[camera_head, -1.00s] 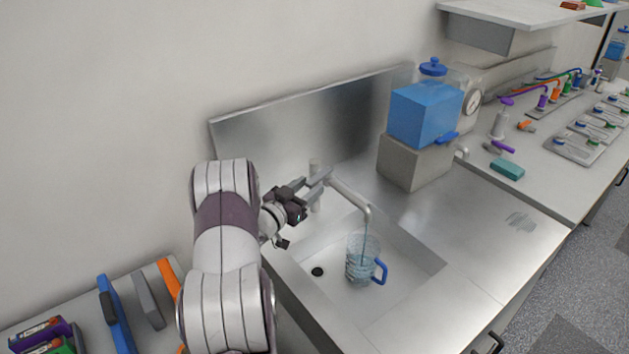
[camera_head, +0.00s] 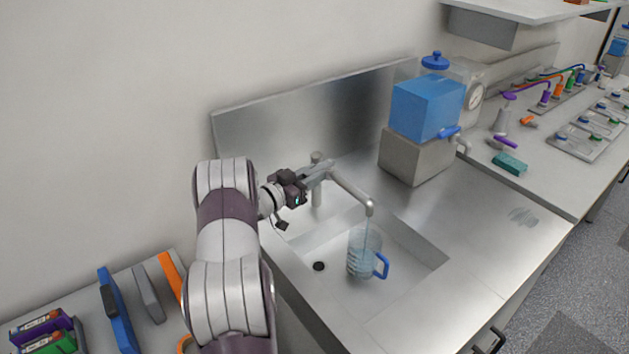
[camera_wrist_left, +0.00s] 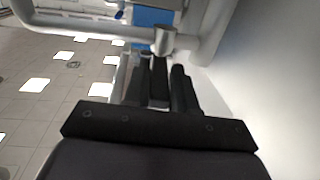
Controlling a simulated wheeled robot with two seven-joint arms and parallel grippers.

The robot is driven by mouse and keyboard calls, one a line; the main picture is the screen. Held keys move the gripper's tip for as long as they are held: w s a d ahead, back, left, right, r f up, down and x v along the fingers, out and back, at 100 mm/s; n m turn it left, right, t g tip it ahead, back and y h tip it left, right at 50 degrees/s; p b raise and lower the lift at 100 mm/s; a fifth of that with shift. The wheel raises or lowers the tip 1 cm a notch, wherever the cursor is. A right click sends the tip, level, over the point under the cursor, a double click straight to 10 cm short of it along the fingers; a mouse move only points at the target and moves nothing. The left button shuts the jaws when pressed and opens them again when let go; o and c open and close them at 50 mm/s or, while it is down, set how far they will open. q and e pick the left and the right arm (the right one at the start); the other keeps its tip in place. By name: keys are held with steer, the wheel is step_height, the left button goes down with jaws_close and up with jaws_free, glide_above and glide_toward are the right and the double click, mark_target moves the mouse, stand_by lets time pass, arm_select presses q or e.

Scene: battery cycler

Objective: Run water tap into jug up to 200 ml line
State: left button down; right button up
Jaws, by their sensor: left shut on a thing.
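The grey tap (camera_head: 350,187) stands at the back of the sink, its spout pointing down over the jug; it also shows in the left wrist view (camera_wrist_left: 163,41). The clear jug (camera_head: 359,252) with a blue handle (camera_head: 381,266) stands upright in the sink under the spout. Water appears to be in it, but its level against the marks is too small to read. The fingers show in the left wrist view (camera_wrist_left: 152,78). My right gripper is out of view.
The sink (camera_head: 405,290) has a dark drain left of the jug. A blue water container (camera_head: 427,108) on a grey block (camera_head: 405,160) stands right of the tap. The steel counter right of the sink is clear. Coloured tools lie at lower left.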

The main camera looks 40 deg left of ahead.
arm_select(q)
steer(key=shift+a+m+g+h, duration=0.35)
steer(key=shift+m+h, duration=0.35)
steer(key=shift+h, duration=0.3)
steer(key=shift+w+r, duration=0.1)
steer(key=c, duration=1)
jaws_free()
steer(key=b+v, duration=0.2)
steer(key=v, duration=1)
steer(key=shift+s+a+b, duration=0.15)
steer(key=shift+s+b, duration=0.2)
